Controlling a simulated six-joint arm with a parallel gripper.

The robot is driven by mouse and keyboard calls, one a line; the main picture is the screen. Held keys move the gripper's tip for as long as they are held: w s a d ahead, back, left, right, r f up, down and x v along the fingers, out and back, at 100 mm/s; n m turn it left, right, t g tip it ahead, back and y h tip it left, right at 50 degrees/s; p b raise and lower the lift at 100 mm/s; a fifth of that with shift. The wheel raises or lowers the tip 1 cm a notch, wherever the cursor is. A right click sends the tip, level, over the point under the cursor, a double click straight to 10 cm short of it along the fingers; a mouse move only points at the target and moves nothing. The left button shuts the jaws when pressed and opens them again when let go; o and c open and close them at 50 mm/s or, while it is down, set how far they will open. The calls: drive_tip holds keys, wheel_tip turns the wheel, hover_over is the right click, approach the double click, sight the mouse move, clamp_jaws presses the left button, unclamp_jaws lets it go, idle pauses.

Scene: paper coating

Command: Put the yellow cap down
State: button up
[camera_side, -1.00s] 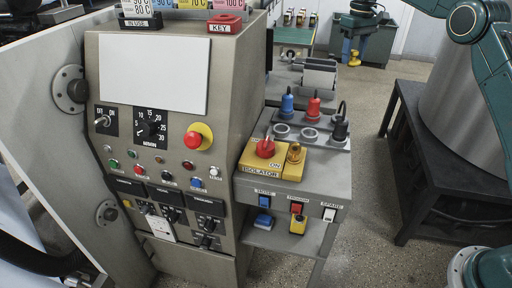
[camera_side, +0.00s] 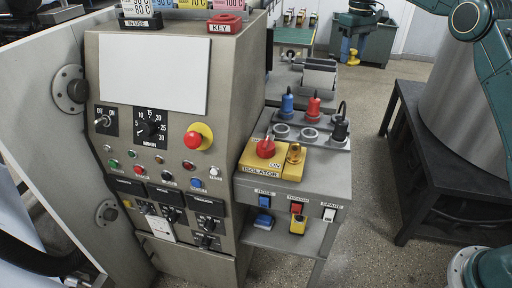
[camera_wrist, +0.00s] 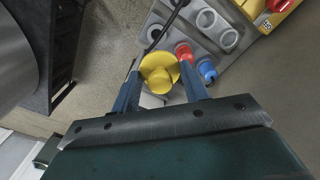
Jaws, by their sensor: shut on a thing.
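The yellow cap (camera_wrist: 158,72) is between the two blue fingers of my gripper (camera_wrist: 161,86) in the wrist view. It has a wide round flange and a smaller round middle. My gripper is shut on it. In the side view, my gripper (camera_side: 349,48) is small and far back, beyond the console, with the yellow cap (camera_side: 354,58) at its fingertips. The cap appears held in the air; its height above anything below cannot be told.
The console shelf (camera_side: 335,168) carries a blue plug (camera_side: 287,103), a red plug (camera_side: 313,107), a black plug (camera_side: 340,129) and a yellow isolator box (camera_side: 262,165) with a red knob. A dark stand (camera_side: 425,160) with a large metal drum (camera_side: 460,85) is at right. Floor between is clear.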

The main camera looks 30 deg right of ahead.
drive_tip(key=s+a, duration=0.6)
drive_tip(key=a, duration=0.4)
hover_over(330, 175)
wheel_tip(330, 175, down, 2)
drive_tip(key=shift+f, duration=0.1)
drive_tip(key=shift+f, duration=0.1)
wheel_tip(330, 175, down, 20)
drive_tip(key=shift+r, duration=0.1)
idle(0.9)
drive_tip(key=o, duration=1)
